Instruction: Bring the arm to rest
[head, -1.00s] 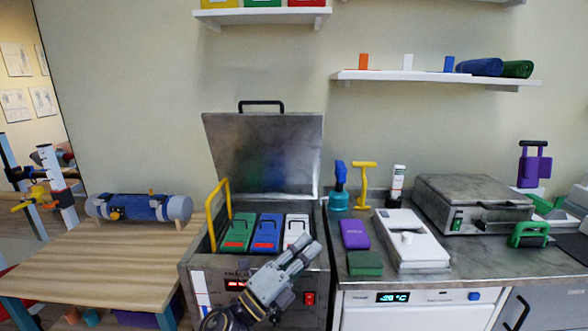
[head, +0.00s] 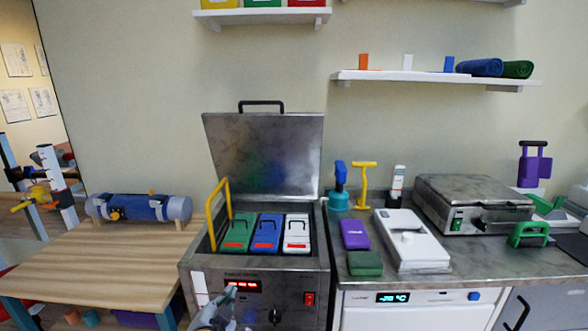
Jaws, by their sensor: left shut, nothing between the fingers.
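My left gripper (head: 229,300) shows at the bottom of the head view, low in front of the steel heating unit (head: 275,278). Only its tip end and a little of its body show; the rest is below the picture's edge. It is shut and holds nothing. My right gripper is not in view. The unit's lid (head: 264,155) stands open, leaning back near the wall. A green pack (head: 237,232), a blue pack (head: 266,233) and a white pack (head: 297,233) stand side by side inside the unit.
A wooden table (head: 90,265) at the left bears a blue roll (head: 140,208). The counter at the right holds a purple pack (head: 354,234), a dark green pack (head: 364,263), a white device (head: 410,240) and a closed steel appliance (head: 472,205). A yellow handle (head: 219,212) rises at the unit's left.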

